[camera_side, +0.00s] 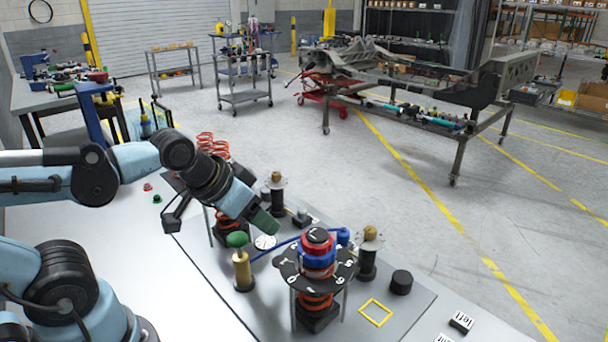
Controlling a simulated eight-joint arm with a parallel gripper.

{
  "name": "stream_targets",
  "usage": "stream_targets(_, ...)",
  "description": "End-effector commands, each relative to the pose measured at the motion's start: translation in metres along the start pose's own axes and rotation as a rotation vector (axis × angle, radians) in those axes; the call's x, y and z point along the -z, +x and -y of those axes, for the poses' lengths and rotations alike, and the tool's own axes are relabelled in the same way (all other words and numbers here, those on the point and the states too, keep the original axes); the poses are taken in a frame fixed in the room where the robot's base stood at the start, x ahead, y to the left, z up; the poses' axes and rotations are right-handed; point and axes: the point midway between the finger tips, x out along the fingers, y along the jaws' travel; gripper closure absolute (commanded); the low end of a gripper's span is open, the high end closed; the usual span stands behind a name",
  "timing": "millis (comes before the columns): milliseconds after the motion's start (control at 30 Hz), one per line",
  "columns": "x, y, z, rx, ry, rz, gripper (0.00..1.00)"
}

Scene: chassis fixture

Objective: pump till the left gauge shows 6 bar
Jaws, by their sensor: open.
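A small white-faced gauge (265,242) sits on the grey plate below my gripper; its reading is too small to tell. I cannot tell whether it is the left gauge. A brass cylinder with a green knob (237,240) stands just left of it and looks like a hand pump. A blue hose (285,247) runs from near the cylinder toward a blue fitting. My gripper (264,221) is open and points down to the right, above and apart from the gauge and knob. Its fingers are partly hidden from this side.
A black numbered disc (345,272) with red and blue rings stands right of the gauge. Brass-topped black posts (368,262), a black cylinder (401,282) and a yellow square outline (376,312) are nearby. A "left" label block (462,322) lies at lower right.

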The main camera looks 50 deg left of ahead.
Motion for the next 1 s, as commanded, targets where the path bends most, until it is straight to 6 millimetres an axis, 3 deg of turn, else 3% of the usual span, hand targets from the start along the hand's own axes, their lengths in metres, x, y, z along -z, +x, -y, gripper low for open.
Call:
stream_targets(67, 0.0000, 0.0000, 0.0000, 0.000, 0.000, 0.000, 0.48)
stream_targets(400, 0.0000, 0.0000, 0.0000, 0.000, 0.000, 0.000, 1.00)
stream_targets(1000, 0.0000, 0.0000, 0.0000, 0.000, 0.000, 0.000, 1.00)
